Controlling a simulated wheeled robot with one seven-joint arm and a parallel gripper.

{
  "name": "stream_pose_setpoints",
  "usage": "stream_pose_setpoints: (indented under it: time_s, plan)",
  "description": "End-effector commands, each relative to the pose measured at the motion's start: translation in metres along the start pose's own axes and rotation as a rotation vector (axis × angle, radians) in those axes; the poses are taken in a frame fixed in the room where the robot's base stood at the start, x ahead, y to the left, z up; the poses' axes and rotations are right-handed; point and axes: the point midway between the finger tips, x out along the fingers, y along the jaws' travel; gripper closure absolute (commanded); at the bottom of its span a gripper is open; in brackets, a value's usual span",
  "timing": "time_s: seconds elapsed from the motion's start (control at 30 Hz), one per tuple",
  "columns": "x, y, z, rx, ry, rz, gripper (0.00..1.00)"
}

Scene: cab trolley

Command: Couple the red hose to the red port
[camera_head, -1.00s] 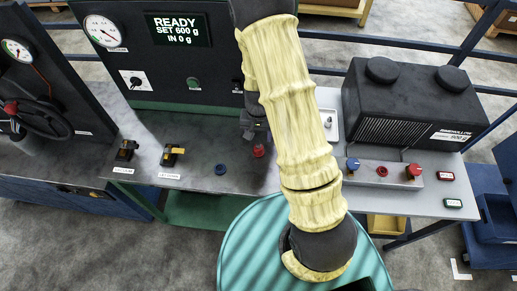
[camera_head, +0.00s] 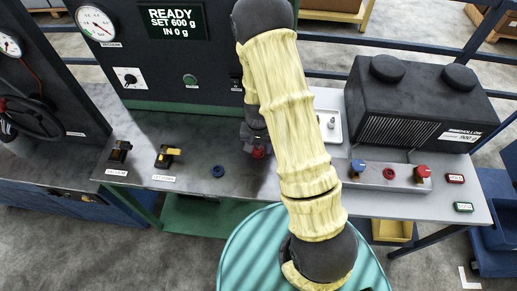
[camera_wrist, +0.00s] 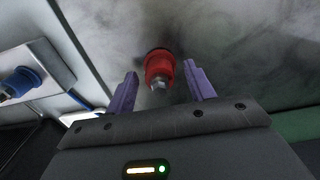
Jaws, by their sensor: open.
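My gripper (camera_head: 256,142) is low over the middle of the bench in the head view, mostly hidden by my arm. In the wrist view, its two purple fingers (camera_wrist: 160,86) are apart, with nothing held. A red fitting (camera_wrist: 159,68) with a metal tip lies between and just beyond the fingertips, apart from both. In the head view it is the small red piece (camera_head: 258,152) just below my gripper. On the grey block at right are a red ring (camera_head: 389,173) and a red knob-like piece (camera_head: 423,171). I cannot tell which red piece is hose end or port.
A blue fitting (camera_head: 358,166) is on the grey block, and a blue ring (camera_head: 218,171) is on the bench left of my gripper. A black machine (camera_head: 415,105) stands behind the block. A white tray (camera_head: 329,137) is beside my arm. Black-and-yellow clamps (camera_head: 168,156) sit at left.

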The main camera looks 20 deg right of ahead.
Motion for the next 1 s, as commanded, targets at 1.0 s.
stream_pose_setpoints:
  time_s: [1.0]
  plan:
    - [0.0,0.0003,0.0001,0.0,0.0,0.0,0.74]
